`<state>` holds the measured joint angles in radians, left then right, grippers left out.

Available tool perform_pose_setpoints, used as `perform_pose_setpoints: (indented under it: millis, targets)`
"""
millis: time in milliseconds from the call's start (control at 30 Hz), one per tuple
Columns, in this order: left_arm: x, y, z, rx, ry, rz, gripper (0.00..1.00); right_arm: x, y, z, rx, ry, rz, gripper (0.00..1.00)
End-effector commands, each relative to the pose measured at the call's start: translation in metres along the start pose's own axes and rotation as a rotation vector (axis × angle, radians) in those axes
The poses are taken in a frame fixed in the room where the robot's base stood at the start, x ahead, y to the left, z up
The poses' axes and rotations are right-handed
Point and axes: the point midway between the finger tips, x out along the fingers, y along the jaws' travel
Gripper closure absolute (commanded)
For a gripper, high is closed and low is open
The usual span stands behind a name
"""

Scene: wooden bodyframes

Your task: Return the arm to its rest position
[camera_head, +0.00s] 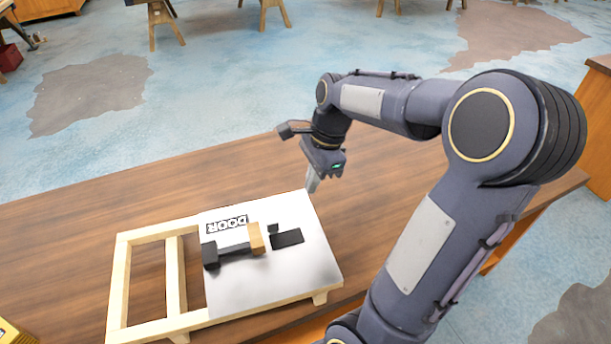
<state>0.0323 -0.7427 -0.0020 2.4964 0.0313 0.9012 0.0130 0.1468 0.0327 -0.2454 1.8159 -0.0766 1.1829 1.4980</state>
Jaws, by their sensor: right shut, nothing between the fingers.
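My right arm comes in from the lower right and bends over the table. My right gripper (312,184) is shut and empty, pointing down just above the far right corner of the white panel. The white panel (290,216), marked "DOOR", lies on a pale wooden frame (122,268) on the table. On the panel are a dark tool-like piece (230,256) with a wooden block at its end, and a small black rectangle (287,238). My left gripper is not in view.
The brown wooden table (160,190) has clear room behind the frame and to its right. A yellow object (14,334) shows at the lower left edge. Wooden trestles (163,22) stand on the blue floor behind. Another wooden piece of furniture (597,100) stands at the right.

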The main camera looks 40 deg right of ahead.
Motion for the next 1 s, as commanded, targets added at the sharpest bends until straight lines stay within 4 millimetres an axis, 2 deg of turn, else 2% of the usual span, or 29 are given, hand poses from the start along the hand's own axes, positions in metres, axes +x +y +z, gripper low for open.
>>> perform_pose_setpoints:
  millis: [267, 367, 467, 567, 700, 800, 900, 1000]
  targets:
    - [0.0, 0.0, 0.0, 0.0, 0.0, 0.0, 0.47, 0.0, 0.001, 0.001, -0.005, -0.001, -0.002, 1.0]
    - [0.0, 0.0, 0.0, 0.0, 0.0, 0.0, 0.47, -0.004, 0.009, 0.008, -0.089, -0.016, -0.024, 1.0]
    - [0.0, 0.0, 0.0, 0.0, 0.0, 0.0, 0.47, -0.011, 0.032, 0.025, -0.318, -0.042, -0.086, 1.0]
    - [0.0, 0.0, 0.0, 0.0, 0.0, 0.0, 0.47, -0.015, 0.065, 0.05, -0.658, -0.054, -0.183, 1.0]
    - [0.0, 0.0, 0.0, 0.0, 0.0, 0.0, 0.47, -0.011, 0.114, 0.077, -1.146, -0.007, -0.322, 1.0]
    - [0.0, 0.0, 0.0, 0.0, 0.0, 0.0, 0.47, -0.002, 0.14, 0.089, -1.426, 0.054, -0.398, 1.0]
    - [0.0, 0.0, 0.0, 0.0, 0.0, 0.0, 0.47, 0.006, 0.157, 0.095, -1.616, 0.111, -0.444, 1.0]
    - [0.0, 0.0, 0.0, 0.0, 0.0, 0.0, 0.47, 0.011, 0.165, 0.098, -1.718, 0.147, -0.465, 1.0]
